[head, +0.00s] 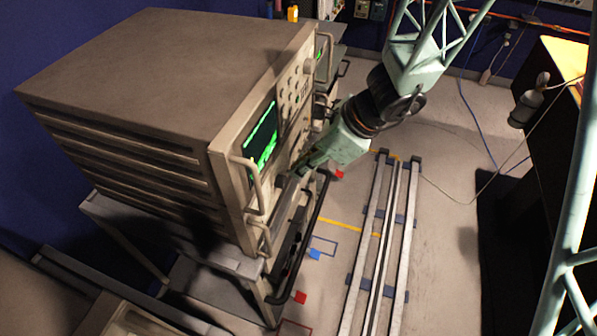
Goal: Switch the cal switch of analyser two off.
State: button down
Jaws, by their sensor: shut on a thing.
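A large beige analyser (180,75) stands on a cart at the left, with a lit green screen (262,138) and knobs on its front panel. I cannot read which analyser it is. My gripper (303,167) reaches in from the right, tilted down to the left, with its fingertips at the lower part of this panel. It is shut on a small control there, which I take to be the cal switch. The fingers hide this control, so its position cannot be seen. Another unit with a green screen (321,50) stands behind.
A metal handle (252,185) sticks out from the panel's near side. Black rails (312,235) run along the cart's front. A dark bench (555,120) with a hanging cable stands at the far right.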

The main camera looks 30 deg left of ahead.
jog(key=shift+w+d+f+y+b, duration=0.15)
jog(key=shift+f+y+b, duration=0.25)
jog(key=shift+y+b, duration=0.95)
jog(key=shift+d+f+g+b, duration=0.2)
jog(key=shift+g+b, duration=0.2)
jog(key=shift+b, duration=0.25)
jog(key=shift+f+y, duration=0.35)
jog(key=shift+y, duration=0.8)
jog(key=shift+f+g+y, duration=0.1)
jog(key=shift+g+y, duration=0.2)
jog(key=shift+y, duration=0.1)
jog(key=c, duration=2.9)
grip_release()
jog(key=shift+o, duration=0.2)
jog(key=shift+d, duration=0.15)
jog(key=v, duration=1.1)
jog(key=shift+d, duration=0.35)
